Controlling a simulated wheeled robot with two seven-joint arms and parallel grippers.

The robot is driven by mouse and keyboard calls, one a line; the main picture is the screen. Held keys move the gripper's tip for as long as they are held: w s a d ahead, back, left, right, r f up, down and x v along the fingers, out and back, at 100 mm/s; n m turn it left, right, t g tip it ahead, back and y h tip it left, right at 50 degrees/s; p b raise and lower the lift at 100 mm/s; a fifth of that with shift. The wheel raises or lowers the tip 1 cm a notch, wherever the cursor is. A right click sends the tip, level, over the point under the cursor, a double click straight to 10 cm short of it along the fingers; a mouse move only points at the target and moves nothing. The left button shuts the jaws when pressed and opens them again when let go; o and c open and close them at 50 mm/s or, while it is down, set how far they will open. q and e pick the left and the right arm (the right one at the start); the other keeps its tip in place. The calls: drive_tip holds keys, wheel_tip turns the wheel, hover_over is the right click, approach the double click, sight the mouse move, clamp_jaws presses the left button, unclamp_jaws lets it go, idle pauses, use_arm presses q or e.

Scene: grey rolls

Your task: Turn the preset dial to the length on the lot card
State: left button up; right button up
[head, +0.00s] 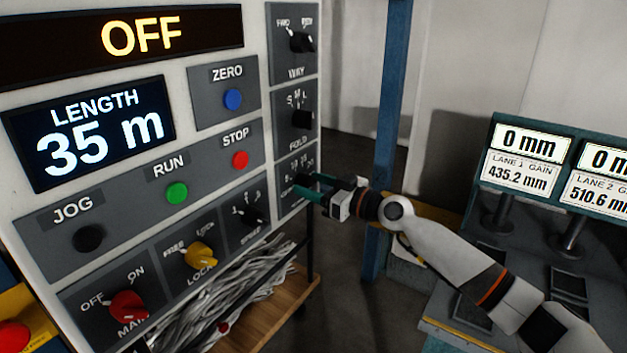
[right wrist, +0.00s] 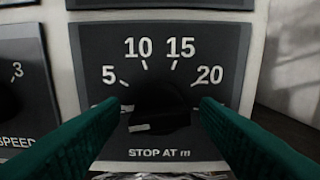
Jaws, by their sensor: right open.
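The preset dial (right wrist: 165,105) is a black knob on a grey plate marked "STOP AT m", with 5, 10, 15 and 20 around it. A white mark shows at the knob's lower left, below the 5; which number it stands for I cannot tell. My right gripper (right wrist: 165,118) has its green fingers open, one on each side of the knob; I cannot tell whether they touch it. In the head view the right gripper (head: 306,186) reaches the panel's right edge and partly hides the dial. No lot card is readable. My left gripper is not in view.
The control panel (head: 130,217) shows "OFF" and a length display (head: 90,135) of 35 m. The SPEED dial (head: 248,215) sits left of the preset dial, the FOLD dial (head: 302,118) above it. A blue post (head: 390,110) and gauge stand (head: 480,205) are to the right.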

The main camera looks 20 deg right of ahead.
drive_tip(key=shift+w+a, duration=0.1)
drive_tip(key=shift+c, duration=0.5)
drive_tip(key=c, duration=0.9)
drive_tip(key=shift+o, duration=0.2)
